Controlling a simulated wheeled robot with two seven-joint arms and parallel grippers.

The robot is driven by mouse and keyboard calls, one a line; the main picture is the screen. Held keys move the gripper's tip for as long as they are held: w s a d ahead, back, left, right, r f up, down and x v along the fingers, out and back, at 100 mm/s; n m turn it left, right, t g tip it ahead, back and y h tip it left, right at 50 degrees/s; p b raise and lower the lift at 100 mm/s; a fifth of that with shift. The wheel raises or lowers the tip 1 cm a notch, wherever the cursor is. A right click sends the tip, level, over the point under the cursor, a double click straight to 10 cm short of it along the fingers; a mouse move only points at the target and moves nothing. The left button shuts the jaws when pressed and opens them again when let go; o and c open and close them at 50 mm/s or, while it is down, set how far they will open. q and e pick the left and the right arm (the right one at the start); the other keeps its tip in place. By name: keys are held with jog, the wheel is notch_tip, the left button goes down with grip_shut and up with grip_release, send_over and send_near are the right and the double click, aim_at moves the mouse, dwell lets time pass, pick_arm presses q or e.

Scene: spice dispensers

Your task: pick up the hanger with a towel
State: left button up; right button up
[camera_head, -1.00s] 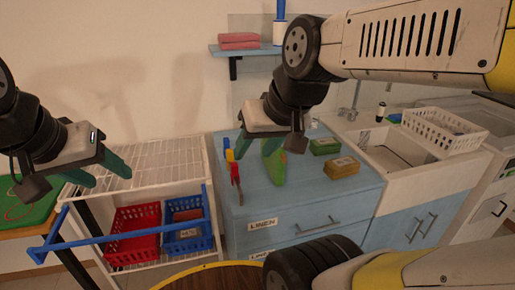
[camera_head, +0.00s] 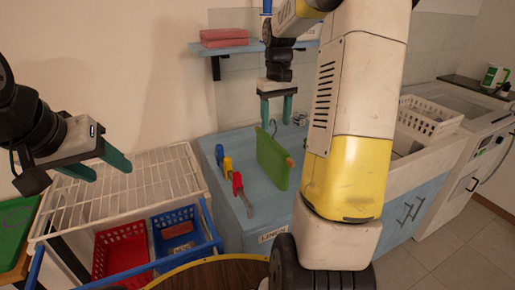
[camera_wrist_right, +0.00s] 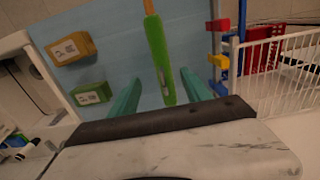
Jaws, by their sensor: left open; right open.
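The green towel on its hanger (camera_head: 273,160) stands upright over the blue cabinet top; a thin dark hook shows above it. In the right wrist view the green towel (camera_wrist_right: 157,55) appears as a narrow strip with an orange-brown part at its far end. My right gripper (camera_head: 276,110) is open above the towel, fingers pointing down. In its wrist view the towel's near end lies between the two fingers (camera_wrist_right: 160,85), seemingly without contact. My left gripper (camera_head: 100,166) is open and empty above the white wire rack, far left of the towel.
Blue, yellow and red-handled items (camera_head: 238,184) stand left of the towel. A blue wall shelf (camera_head: 230,46) with pink towels is behind. Red (camera_head: 120,250) and blue baskets (camera_head: 178,230) sit below the wire rack (camera_head: 140,190).

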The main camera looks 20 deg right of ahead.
aim_at(273, 137)
jog(key=f, duration=0.7)
jog(key=shift+w+a+f, duration=0.25)
jog(key=shift+a+f, duration=0.05)
grip_shut()
dwell(1.1)
